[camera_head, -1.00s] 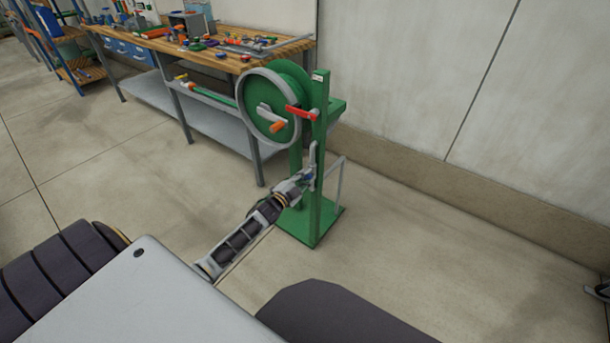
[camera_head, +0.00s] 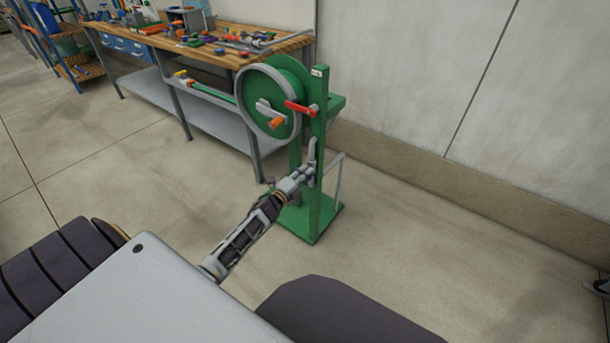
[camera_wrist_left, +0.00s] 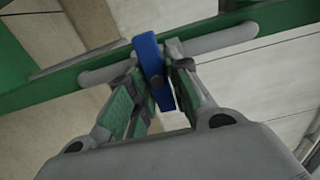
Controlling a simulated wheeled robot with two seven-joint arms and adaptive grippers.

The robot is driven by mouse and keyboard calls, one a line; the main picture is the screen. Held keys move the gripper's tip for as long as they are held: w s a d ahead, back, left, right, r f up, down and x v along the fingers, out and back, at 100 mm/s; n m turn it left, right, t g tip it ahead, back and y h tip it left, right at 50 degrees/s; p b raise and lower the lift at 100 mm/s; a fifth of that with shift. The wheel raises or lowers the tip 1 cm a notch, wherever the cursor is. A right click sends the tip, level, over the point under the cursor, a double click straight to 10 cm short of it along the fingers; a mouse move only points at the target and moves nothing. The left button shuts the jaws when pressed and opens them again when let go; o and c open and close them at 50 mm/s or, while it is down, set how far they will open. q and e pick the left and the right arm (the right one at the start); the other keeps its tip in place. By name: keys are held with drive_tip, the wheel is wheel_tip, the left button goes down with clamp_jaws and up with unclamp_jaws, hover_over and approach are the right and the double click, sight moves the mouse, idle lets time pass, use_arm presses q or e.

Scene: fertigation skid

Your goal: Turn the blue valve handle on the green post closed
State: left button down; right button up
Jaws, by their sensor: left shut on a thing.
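The blue valve handle (camera_wrist_left: 154,72) shows in the left wrist view as a flat blue bar between my left gripper's fingers, in front of a grey pipe on the green post. In the head view the handle is hidden behind my gripper. The green post (camera_head: 319,140) stands upright on a green base plate. My left gripper (camera_head: 305,173) reaches the post's lower half, and it also shows in the left wrist view (camera_wrist_left: 158,85). It is shut on the blue handle.
A red handle (camera_head: 299,108) sits higher on the post, beside a green hose reel (camera_head: 262,100) with an orange knob. A wooden-topped workbench (camera_head: 215,52) with small parts stands behind, left. Floor right of the post is clear.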

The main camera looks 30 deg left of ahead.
use_arm(q)
drive_tip(key=shift+f, duration=0.1)
drive_tip(key=c, duration=1.6)
unclamp_jaws()
drive_tip(key=shift+o, duration=1.1)
drive_tip(key=s, duration=1.2)
drive_tip(key=shift+a, duration=0.4)
